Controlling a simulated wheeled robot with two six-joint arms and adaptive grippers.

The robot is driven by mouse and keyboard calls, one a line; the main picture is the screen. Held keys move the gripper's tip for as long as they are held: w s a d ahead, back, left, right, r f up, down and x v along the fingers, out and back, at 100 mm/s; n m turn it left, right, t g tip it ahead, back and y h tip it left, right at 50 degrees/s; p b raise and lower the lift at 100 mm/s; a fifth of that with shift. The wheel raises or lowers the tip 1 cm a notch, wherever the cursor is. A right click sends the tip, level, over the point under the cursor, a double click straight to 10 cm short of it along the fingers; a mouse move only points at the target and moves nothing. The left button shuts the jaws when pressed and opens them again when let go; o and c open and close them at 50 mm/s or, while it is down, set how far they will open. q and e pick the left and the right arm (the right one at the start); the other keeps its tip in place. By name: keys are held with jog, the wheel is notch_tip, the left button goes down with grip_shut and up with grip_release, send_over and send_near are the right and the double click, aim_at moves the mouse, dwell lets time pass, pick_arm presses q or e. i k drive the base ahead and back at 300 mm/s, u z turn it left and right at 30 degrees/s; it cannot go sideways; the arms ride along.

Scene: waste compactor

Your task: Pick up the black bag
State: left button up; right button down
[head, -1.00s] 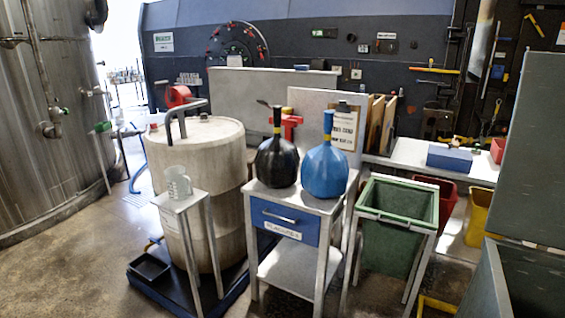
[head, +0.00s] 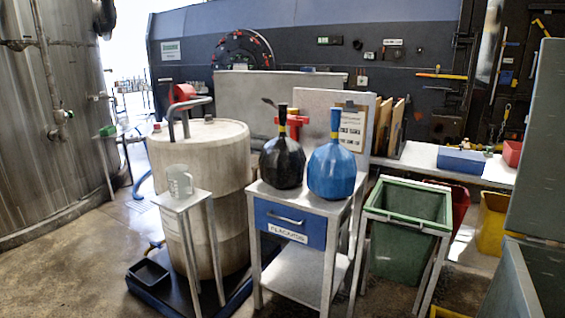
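The black bag (head: 283,163) stands upright on top of a small metal table (head: 308,202) with a blue drawer. It has a round, faceted body and a narrow black neck with a yellow band. A blue bag (head: 331,172) of similar shape stands close to its right on the same table. Neither of my grippers shows in the head view.
A large pale drum (head: 200,150) stands left of the table, with a small stand holding a clear jug (head: 179,182) before it. A green bin (head: 405,215) stands to the right. A grey-green container (head: 515,285) is at the right edge. Floor at lower left is clear.

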aim_at(281, 161)
jog(key=u, duration=0.15)
jog(key=i, duration=0.95)
jog(key=z, duration=0.55)
jog(key=i, duration=0.95)
jog(key=z, duration=0.7)
